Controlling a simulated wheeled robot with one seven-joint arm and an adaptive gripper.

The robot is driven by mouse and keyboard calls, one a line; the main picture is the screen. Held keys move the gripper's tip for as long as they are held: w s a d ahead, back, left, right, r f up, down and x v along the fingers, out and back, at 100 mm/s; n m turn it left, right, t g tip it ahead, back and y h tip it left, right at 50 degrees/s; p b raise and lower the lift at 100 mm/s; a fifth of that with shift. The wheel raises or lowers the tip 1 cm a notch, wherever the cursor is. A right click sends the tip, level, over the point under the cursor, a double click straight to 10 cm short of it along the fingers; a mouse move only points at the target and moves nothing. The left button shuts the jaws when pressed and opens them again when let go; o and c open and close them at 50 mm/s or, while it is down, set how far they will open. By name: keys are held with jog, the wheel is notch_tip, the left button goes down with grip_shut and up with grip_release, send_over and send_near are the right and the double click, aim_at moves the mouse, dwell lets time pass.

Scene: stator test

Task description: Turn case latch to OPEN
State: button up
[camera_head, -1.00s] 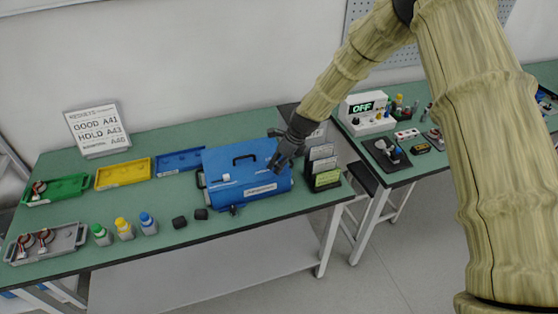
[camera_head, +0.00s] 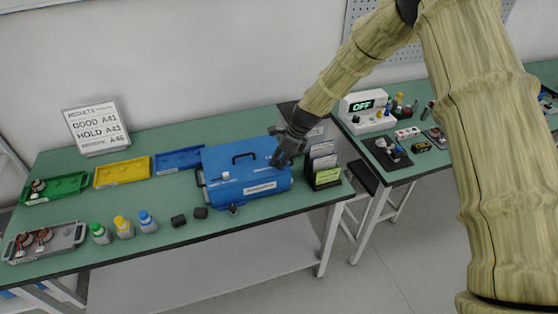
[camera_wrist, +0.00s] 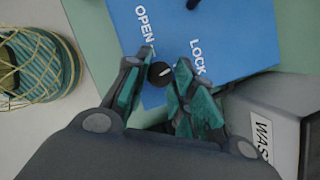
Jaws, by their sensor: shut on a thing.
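The blue case (camera_head: 232,184) stands shut on the green bench in the head view, with a dark handle (camera_head: 244,157) on top. In the wrist view its blue face (camera_wrist: 225,25) carries the words OPEN and LOCK. The case latch (camera_wrist: 160,72) is a round black knob with a white pointer line, which slants up to the right, between the two words. My gripper (camera_wrist: 161,78) has its fingers on both sides of the knob, shut on it. In the head view my gripper (camera_head: 284,158) is at the right end of the case, and the latch is hidden there.
A black card rack (camera_head: 325,172) stands close to the right of the case. A grey box marked WAS (camera_wrist: 265,120) sits beside my gripper in the wrist view. Small dark blocks (camera_head: 179,221) and bottles (camera_head: 147,222) stand left along the front edge.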

jog(key=n+g, duration=0.1)
jog(key=n, duration=0.1)
jog(key=n+b, duration=0.1)
jog(key=n, duration=0.1)
jog(key=shift+w+f+n+g+b, duration=0.1)
jog(key=shift+w+n+g+b, duration=0.1)
jog(key=shift+n+g+b, duration=0.15)
jog(key=n, duration=0.2)
jog(key=n+g+b, duration=0.1)
jog(key=shift+w+n+g, duration=0.15)
jog(key=shift+n+g, duration=0.1)
jog(key=shift+n, duration=0.1)
jog(key=n+g+h+b, duration=0.1)
jog(key=n, duration=0.2)
jog(key=shift+a, duration=0.15)
jog(key=shift+w+a+n+g+h+b, duration=0.1)
jog(key=shift+n+g+h+b, duration=0.2)
jog(key=shift+n, duration=0.75)
jog(key=shift+n+g+h+b, duration=0.2)
jog(key=shift+n+h+b, duration=0.15)
jog(key=shift+n, duration=0.7)
jog(key=o, duration=1.1)
jog(key=shift+c, duration=0.2)
jog(key=v, duration=1.2)
